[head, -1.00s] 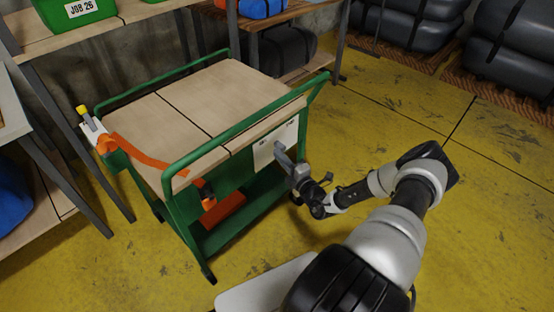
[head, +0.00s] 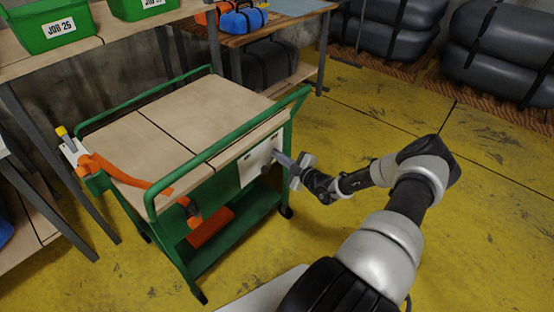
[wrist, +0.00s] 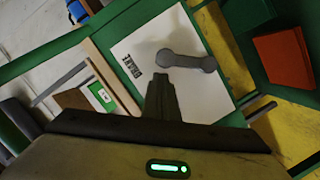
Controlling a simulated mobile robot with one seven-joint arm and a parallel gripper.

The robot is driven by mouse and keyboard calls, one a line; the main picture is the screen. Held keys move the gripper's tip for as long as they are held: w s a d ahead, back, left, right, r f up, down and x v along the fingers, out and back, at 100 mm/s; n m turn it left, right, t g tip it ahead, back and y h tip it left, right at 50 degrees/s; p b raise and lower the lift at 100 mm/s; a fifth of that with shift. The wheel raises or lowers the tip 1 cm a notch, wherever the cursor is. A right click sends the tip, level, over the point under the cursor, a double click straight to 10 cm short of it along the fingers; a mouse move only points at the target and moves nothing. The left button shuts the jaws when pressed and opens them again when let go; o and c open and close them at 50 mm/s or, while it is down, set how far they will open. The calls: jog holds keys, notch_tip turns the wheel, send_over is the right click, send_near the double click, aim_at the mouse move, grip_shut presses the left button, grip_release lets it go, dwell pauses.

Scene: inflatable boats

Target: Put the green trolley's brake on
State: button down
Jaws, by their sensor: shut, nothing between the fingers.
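The green trolley (head: 222,147) has a wooden top and a white panel (head: 254,168) on its near side. In the wrist view the panel (wrist: 141,42) reads BRAKE and carries a grey lever (wrist: 187,62) with rounded ends, lying roughly crosswise in the picture. My gripper (head: 277,156) is shut and empty, pointing at the panel from the right. In the wrist view its closed fingertips (wrist: 161,78) are just below the lever's left end; whether they touch it I cannot tell. In the head view the gripper partly hides the lever area.
An orange strap (head: 125,178) crosses the trolley's left end. An orange item (head: 210,226) lies on its lower shelf. Shelving with green bins (head: 47,29) stands behind. Grey rolled boats (head: 500,50) lie at the back right. The yellow floor (head: 480,200) to the right is clear.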

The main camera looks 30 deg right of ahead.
jog(key=shift+w+d+f, duration=0.1)
jog(key=shift+w+d, duration=0.05)
jog(key=shift+d, duration=0.2)
jog(key=shift+d, duration=0.1)
dwell(0.4)
jog(key=s+r+p, duration=0.5)
jog(key=s, duration=0.5)
jog(key=shift+s+a, duration=0.25)
jog(key=shift+a, duration=0.05)
jog(key=shift+r, duration=0.1)
